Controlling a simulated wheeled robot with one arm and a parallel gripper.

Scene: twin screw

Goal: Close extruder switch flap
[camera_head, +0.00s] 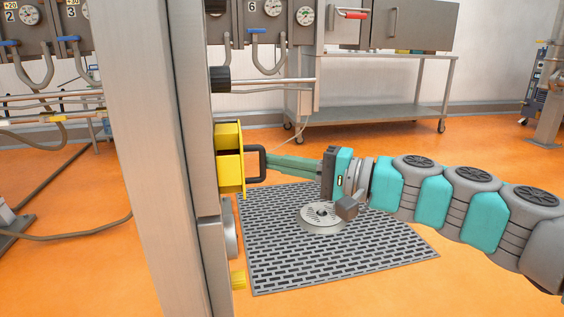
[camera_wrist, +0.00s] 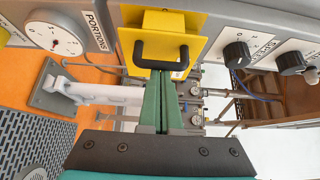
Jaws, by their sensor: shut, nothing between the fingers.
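The yellow switch flap (camera_head: 242,177) with a black handle (camera_head: 258,150) is on the side of a yellow switch box (camera_head: 227,150) on the grey column. In the wrist view, the yellow flap (camera_wrist: 187,24) and its black handle (camera_wrist: 142,56) are straight ahead. My gripper (camera_head: 270,163) has its green fingers together, with the tips at the handle. In the wrist view, the fingertips (camera_wrist: 165,78) lie between the two legs of the handle. I cannot tell whether they touch it. The exact angle of the flap against the box is unclear.
The tall grey column (camera_head: 150,150) stands left of my gripper. A "PORTIONS" dial (camera_wrist: 52,36) is left of the flap and black knobs (camera_wrist: 237,55) are right. A perforated grey mat (camera_head: 350,265) lies on the floor below. A steel table (camera_head: 385,113) stands behind.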

